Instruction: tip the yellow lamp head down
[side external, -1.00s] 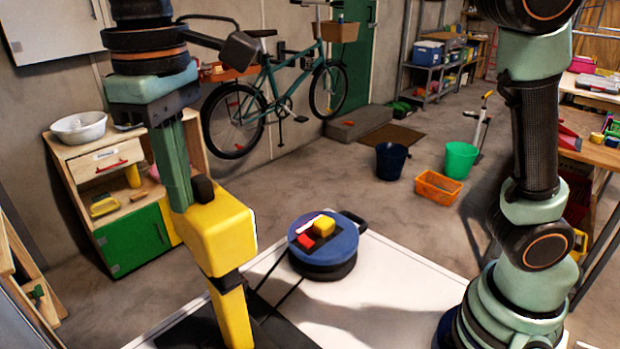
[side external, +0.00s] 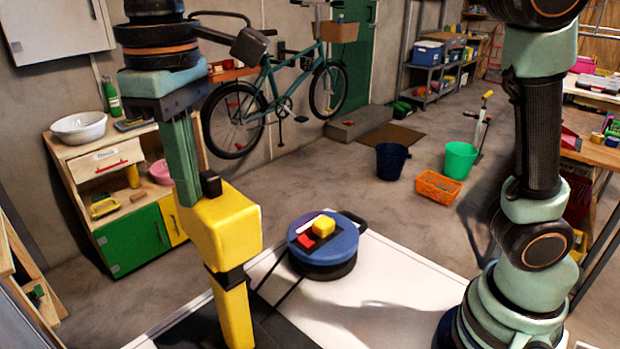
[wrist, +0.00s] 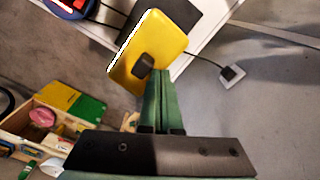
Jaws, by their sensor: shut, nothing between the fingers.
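The lamp's yellow head (side external: 232,230) is a boxy block on a yellow post (side external: 236,315), with a dark joint (side external: 230,277) between them. A small black knob (side external: 210,184) sticks up from the head. My gripper (side external: 188,203) is shut and empty, its green fingers pointing down at the head's left side beside the knob. In the wrist view, the fingertips (wrist: 161,72) overlap the edge of the yellow head (wrist: 168,38), just right of the knob (wrist: 144,63). I cannot tell whether they touch it. The head hides part of the post and joint.
The lamp stands at a white worktop (side external: 390,290). A round blue-topped object (side external: 345,240) with red and yellow pieces on it sits right of the lamp. A low cabinet (side external: 135,240) with a white bowl (side external: 79,127) stands behind at left. The floor beyond is mostly clear.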

